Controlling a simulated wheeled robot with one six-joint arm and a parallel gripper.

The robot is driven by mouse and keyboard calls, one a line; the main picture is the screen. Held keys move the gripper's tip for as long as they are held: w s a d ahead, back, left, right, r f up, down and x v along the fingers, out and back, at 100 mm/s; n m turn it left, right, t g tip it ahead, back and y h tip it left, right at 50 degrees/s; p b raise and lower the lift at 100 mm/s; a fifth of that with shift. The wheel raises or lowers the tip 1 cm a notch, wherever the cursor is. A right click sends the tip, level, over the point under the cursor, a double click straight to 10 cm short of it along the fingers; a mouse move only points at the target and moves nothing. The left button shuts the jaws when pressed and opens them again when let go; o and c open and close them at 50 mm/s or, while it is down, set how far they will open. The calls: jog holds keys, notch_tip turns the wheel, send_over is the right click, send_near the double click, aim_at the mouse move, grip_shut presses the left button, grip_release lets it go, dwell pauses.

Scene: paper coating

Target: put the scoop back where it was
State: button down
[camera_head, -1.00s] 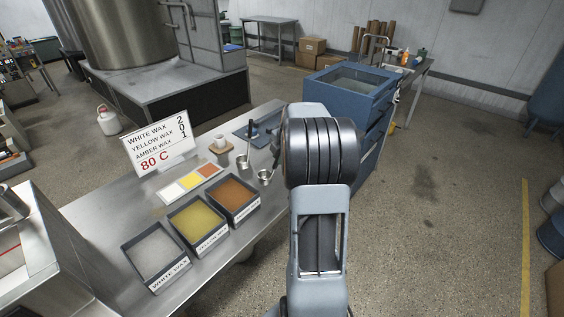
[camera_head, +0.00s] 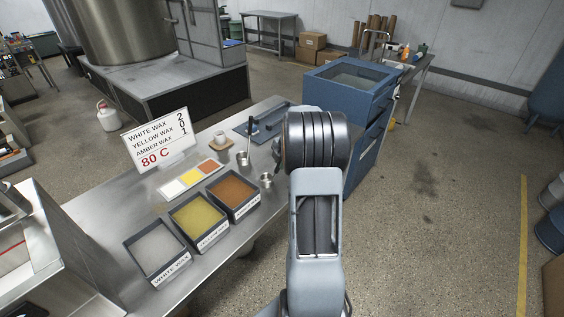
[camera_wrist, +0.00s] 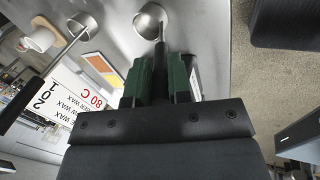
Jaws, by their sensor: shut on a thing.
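The scoop, a small metal cup (camera_head: 266,182) with a dark handle, is over or on the steel table, right of the amber wax bin. In the wrist view its round bowl (camera_wrist: 149,18) is at the top, and its handle runs back between the green fingers. My gripper (camera_wrist: 163,75) is shut on that handle. In the head view my gripper (camera_head: 277,150) is mostly hidden by my arm. I cannot tell whether the bowl touches the table. A second scoop (camera_head: 243,158) stands to its left, handle up; it also shows in the wrist view (camera_wrist: 83,25).
Bins of white (camera_head: 154,254), yellow (camera_head: 200,225) and amber wax (camera_head: 233,194) line the table's front. Behind them are a colour card (camera_head: 190,178), a sign (camera_head: 157,140), a cup on a coaster (camera_head: 220,138) and a blue tray (camera_head: 270,118). A blue cabinet (camera_head: 350,80) stands beyond.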

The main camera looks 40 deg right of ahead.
jog(key=c, duration=1.1)
grip_release()
jog(key=shift+o, duration=0.2)
jog(key=shift+r, duration=0.15)
jog(key=b+v, duration=0.2)
jog(key=v, duration=0.9)
jog(key=s+a+r+m, duration=0.1)
jog(key=s+a+m, duration=0.15)
jog(key=a, duration=0.55)
jog(key=s+a+r+m, duration=0.1)
jog(key=a+r+m, duration=0.1)
jog(key=a+m, duration=0.35)
jog(key=s+a+f+m, duration=0.3)
jog(key=s+a+m, duration=0.6)
jog(key=a, duration=0.6)
jog(key=s, duration=0.2)
jog(key=shift+s+f+m, duration=0.25)
jog(key=shift+f+m, duration=0.05)
jog(key=shift+f, duration=0.1)
